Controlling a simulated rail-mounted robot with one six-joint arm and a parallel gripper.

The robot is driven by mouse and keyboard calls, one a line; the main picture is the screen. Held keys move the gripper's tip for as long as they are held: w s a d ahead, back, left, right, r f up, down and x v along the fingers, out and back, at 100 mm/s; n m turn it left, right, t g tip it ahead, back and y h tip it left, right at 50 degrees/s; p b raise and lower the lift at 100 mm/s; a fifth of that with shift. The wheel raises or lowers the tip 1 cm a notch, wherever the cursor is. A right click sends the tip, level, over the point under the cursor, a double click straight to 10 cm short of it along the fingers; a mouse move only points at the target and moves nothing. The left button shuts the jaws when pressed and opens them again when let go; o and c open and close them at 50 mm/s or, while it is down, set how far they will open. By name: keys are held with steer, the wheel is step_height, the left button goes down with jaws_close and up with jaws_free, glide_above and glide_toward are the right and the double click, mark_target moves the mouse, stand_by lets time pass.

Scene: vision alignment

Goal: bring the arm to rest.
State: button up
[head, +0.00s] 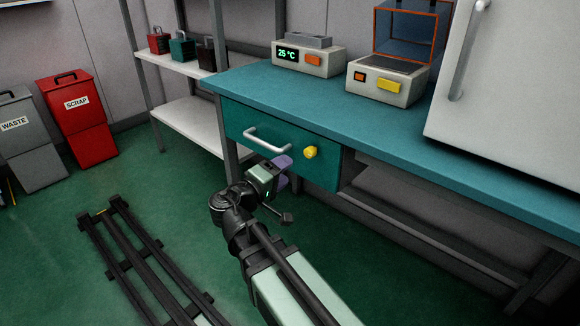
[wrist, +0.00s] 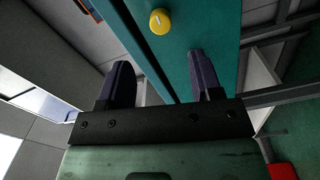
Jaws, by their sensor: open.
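My gripper (head: 284,172) is in front of the teal drawer (head: 240,125) under the bench, below its silver handle (head: 267,141) and left of and below the yellow knob (head: 310,152). In the wrist view my gripper (wrist: 158,85) shows two dark fingers standing apart with nothing between them. The yellow knob (wrist: 160,21) shows beyond the fingers on the teal drawer front (wrist: 205,25). My arm reaches up from the bottom of the head view, bent at the wrist. The drawer looks shut.
The teal bench top (head: 390,120) carries a temperature unit (head: 308,60) reading 25 °C and a device with a yellow button (head: 388,82). A white cabinet (head: 520,90) stands at right. Red (head: 75,115) and grey (head: 25,140) bins stand at left. Floor rails (head: 130,250) lie lower left.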

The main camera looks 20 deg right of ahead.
stand_by(0.3)
steer(key=s+a+f+m+g+y, duration=0.1)
steer(key=s+a+f+g+y, duration=0.35)
steer(key=f+y, duration=0.4)
steer(key=s+a+f+m+g+y, duration=0.1)
steer(key=s+a+f+g+y, duration=0.25)
steer(key=s+f+y, duration=0.4)
step_height(320, 180, up, 31)
steer(key=w+p, duration=0.1)
steer(key=p, duration=3.1)
steer(key=shift+w+r+t+p, duration=0.2)
steer(key=shift+w+t+p, duration=0.1)
steer(key=shift+w, duration=0.1)
steer(key=shift+d, duration=0.1)
